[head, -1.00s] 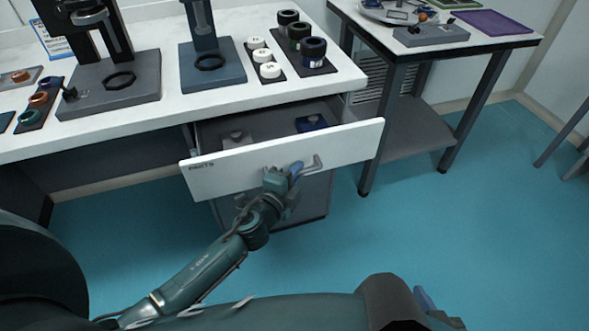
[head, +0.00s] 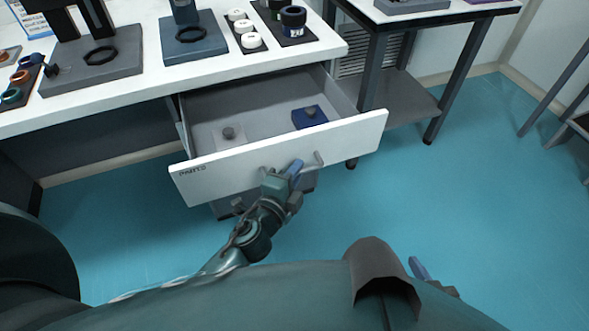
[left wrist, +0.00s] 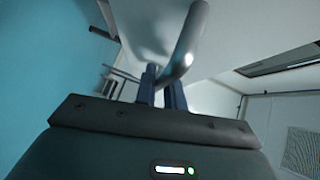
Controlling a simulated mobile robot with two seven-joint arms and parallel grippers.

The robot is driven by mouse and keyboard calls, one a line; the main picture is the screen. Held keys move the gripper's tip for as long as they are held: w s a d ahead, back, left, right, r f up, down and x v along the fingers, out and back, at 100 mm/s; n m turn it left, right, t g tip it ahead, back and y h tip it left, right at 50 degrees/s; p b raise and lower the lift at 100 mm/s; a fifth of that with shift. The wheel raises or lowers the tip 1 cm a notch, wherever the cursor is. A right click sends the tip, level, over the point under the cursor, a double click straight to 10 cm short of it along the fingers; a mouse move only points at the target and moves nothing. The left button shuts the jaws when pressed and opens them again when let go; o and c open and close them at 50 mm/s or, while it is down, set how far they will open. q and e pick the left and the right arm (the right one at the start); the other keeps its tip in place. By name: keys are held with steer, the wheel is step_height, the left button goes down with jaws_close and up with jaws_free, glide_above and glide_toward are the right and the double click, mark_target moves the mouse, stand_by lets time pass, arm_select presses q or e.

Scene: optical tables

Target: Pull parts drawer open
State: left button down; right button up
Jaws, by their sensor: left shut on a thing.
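The white-fronted parts drawer (head: 225,172) stands well open below the bench top in the head view. Inside lie a grey block with a knob (head: 229,137) and a dark blue block with a knob (head: 309,117). My left gripper (head: 295,170) is shut on the drawer's grey bar handle (head: 317,160). The handle (left wrist: 187,42) also shows in the left wrist view, passing between the blue fingers of the left gripper (left wrist: 161,88). A blue fingertip of my right gripper (head: 419,268) shows at the lower right; its jaws are mostly hidden.
The white bench (head: 130,90) above holds dark stands, white-topped pots (head: 243,28) and dark jars (head: 293,20). A second table (head: 440,14) with a lower shelf (head: 410,108) stands at the right, close to the drawer's right end. The teal floor (head: 450,200) is clear at right.

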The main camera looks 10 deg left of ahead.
arm_select(q)
steer(key=c, duration=1.5)
jaws_free()
steer(key=shift+s, duration=0.1)
steer(key=v, duration=0.7)
steer(key=shift+s+b, duration=0.15)
steer(key=shift+b, duration=0.15)
arm_select(e)
steer(key=shift+s+d+r, duration=0.1)
steer(key=shift+s+r, duration=0.05)
arm_select(q)
steer(key=shift+a+r, duration=0.1)
